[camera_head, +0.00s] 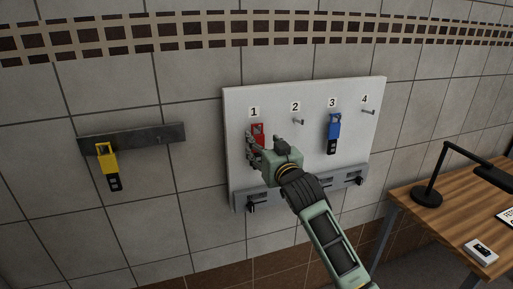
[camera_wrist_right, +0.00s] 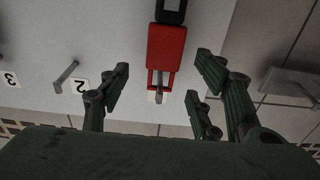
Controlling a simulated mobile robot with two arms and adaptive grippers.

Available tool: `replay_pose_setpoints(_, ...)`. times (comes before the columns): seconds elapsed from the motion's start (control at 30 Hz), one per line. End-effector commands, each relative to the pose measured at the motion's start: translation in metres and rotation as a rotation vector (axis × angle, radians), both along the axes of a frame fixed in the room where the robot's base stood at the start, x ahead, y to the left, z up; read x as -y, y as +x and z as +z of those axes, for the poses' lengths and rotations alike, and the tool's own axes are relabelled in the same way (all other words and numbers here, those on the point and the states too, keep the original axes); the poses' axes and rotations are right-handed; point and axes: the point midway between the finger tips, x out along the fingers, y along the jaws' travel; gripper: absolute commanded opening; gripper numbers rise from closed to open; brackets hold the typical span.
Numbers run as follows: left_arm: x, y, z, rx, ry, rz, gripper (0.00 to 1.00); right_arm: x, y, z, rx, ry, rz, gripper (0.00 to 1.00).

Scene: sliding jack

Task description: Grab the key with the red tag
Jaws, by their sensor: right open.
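The key with the red tag (camera_head: 258,129) hangs on the peg under number 1 on the white board (camera_head: 300,95). My right gripper (camera_head: 252,150) is at the lower left part of the board, in front of the red tag, and covers the key's lower part. In the right wrist view the red tag (camera_wrist_right: 166,47) lies between the open fingers of the right gripper (camera_wrist_right: 160,88), with its dark end at the top edge and its loop around the peg. The fingers do not appear to touch it. My left gripper is not in view.
A blue-tagged key (camera_head: 334,127) hangs at number 3; pegs 2 (camera_head: 299,121) and 4 (camera_head: 369,111) are empty. A yellow-tagged key (camera_head: 107,158) hangs from a dark wall strip at left. A grey rail (camera_head: 340,180) runs along the board's bottom. A wooden desk (camera_head: 425,205) with a black lamp (camera_head: 428,195) stands right.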

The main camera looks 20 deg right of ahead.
Motion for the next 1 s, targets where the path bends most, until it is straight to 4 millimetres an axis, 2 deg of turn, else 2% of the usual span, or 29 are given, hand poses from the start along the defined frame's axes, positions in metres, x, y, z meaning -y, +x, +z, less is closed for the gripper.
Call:
replay_pose_setpoints(0.17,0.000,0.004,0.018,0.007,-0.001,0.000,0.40,-0.005,0.022,0.008,-0.001,0.001,0.000,0.58)
replay_pose_setpoints(0.33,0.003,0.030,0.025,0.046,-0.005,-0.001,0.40,-0.006,0.040,0.005,-0.002,-0.001,0.000,0.58)
replay_pose_setpoints(0.43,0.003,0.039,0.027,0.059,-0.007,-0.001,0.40,-0.006,0.046,0.005,0.000,-0.001,0.000,0.58)
replay_pose_setpoints(0.7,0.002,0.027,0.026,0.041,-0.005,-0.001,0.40,-0.006,0.047,0.003,0.000,-0.001,0.001,0.58)
replay_pose_setpoints(1.0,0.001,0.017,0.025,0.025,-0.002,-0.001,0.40,-0.006,0.047,0.003,-0.001,-0.001,0.001,0.32)
